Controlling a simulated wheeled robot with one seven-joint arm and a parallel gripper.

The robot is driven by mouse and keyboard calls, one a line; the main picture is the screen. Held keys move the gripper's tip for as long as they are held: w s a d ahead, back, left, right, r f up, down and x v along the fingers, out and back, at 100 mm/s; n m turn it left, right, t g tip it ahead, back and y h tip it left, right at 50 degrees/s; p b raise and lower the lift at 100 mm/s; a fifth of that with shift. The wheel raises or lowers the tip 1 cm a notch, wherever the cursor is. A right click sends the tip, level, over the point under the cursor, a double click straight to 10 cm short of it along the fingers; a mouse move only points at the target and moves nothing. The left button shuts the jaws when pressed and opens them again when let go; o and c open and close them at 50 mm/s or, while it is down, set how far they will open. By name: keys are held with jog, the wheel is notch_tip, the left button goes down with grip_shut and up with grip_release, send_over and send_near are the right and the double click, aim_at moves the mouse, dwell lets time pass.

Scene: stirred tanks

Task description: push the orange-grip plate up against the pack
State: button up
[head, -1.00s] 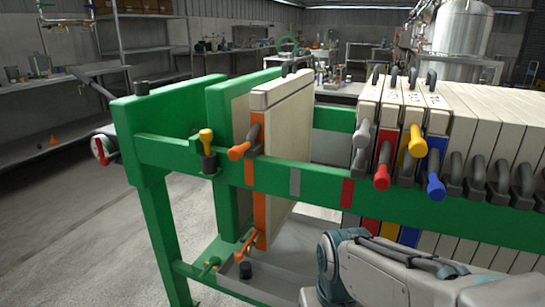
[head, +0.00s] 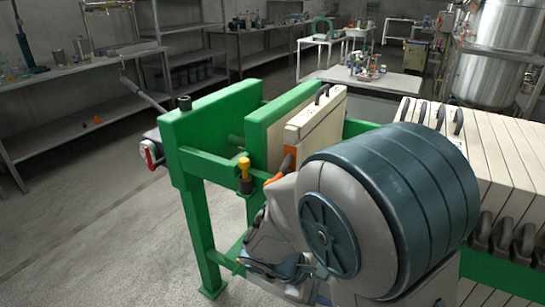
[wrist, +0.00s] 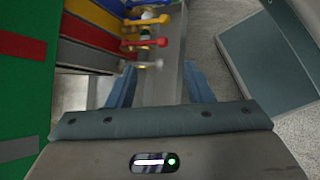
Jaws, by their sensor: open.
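One orange grip (head: 281,168) shows; the rest is behind my arm. The pack (head: 505,150) of cream plates stands at the right, and my arm hides the space between.
A yellow-knobbed fitting (head: 245,172) stands out from the frame. Open concrete floor (head: 90,215) lies at left.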

jog(key=w+a+r+n+t+h+p, duration=0.3)
jog(key=w+a+r+n+t+p, duration=0.2)
jog(key=a+r+n+t+p, duration=0.4)
jog(key=n+t+y+p, duration=0.3)
jog(key=n+t+p, duration=0.2)
jog(key=n+t, duration=0.1)
send_near(273, 180)
jog(key=x, duration=0.3)
jog(key=f+x, duration=0.1)
jog(key=x, duration=0.3)
jog(key=p+x, duration=0.1)
jog(key=x, duration=0.2)
jog(key=shift+w+f, duration=0.2)
jog(key=shift+w, duration=0.25)
grip_shut()
